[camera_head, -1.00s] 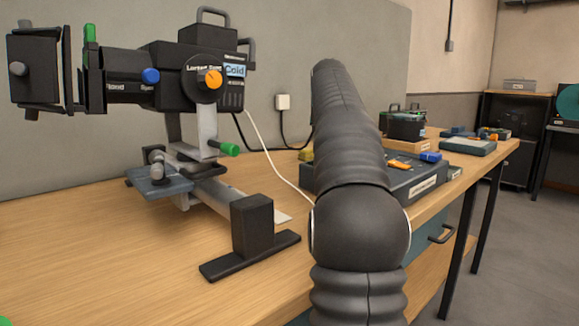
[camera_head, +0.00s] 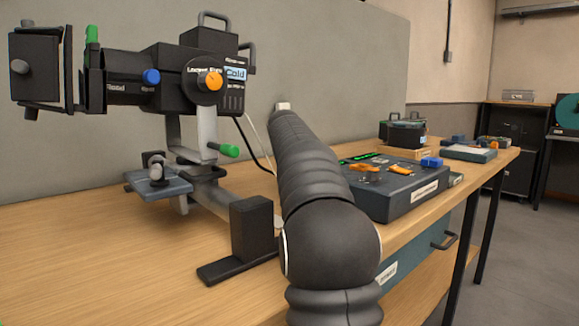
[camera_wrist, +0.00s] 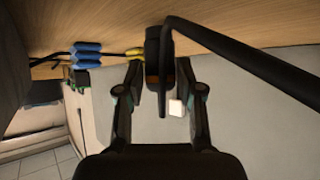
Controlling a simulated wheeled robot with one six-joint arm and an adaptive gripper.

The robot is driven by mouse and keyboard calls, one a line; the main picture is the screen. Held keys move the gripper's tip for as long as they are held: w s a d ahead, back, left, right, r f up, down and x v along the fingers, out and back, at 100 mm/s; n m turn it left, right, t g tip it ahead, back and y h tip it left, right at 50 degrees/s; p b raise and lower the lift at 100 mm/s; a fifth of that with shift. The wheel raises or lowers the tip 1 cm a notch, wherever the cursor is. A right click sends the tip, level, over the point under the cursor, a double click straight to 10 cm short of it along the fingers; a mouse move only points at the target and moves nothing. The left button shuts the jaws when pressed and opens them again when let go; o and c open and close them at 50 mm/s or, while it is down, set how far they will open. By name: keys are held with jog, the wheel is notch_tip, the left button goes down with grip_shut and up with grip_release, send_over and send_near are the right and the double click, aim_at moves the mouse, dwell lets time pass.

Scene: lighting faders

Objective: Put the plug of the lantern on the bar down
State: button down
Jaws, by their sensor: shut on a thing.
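The lantern (camera_head: 200,70) is a black stage light on a grey stand with a metal bar, at the left of the bench in the head view. Its black cord (camera_head: 250,145) drops behind it and passes behind my arm. In the wrist view my gripper (camera_wrist: 160,70) is shut on a dark plug (camera_wrist: 155,48), which sits between the two fingertips. A thick black cable (camera_wrist: 240,65) runs from near it to the right. In the head view my gripper and the plug are hidden behind my arm.
The wall socket (camera_head: 283,105) is white and partly covered by my arm; a white block shows in the wrist view (camera_wrist: 177,107). A dark desk with orange items (camera_head: 405,195) stands right of my arm. Blue connectors (camera_wrist: 86,54) lie on the wood. The bench front left (camera_head: 100,265) is clear.

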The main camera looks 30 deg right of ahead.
jog(key=shift+f, duration=0.4)
jog(key=c, duration=0.7)
grip_release()
jog(key=shift+s+r, duration=0.1)
jog(key=shift+r, duration=0.45)
jog(key=v, duration=1.1)
jog(key=shift+s+a, duration=0.25)
jog(key=shift+s, duration=0.05)
jog(key=shift+a, duration=0.1)
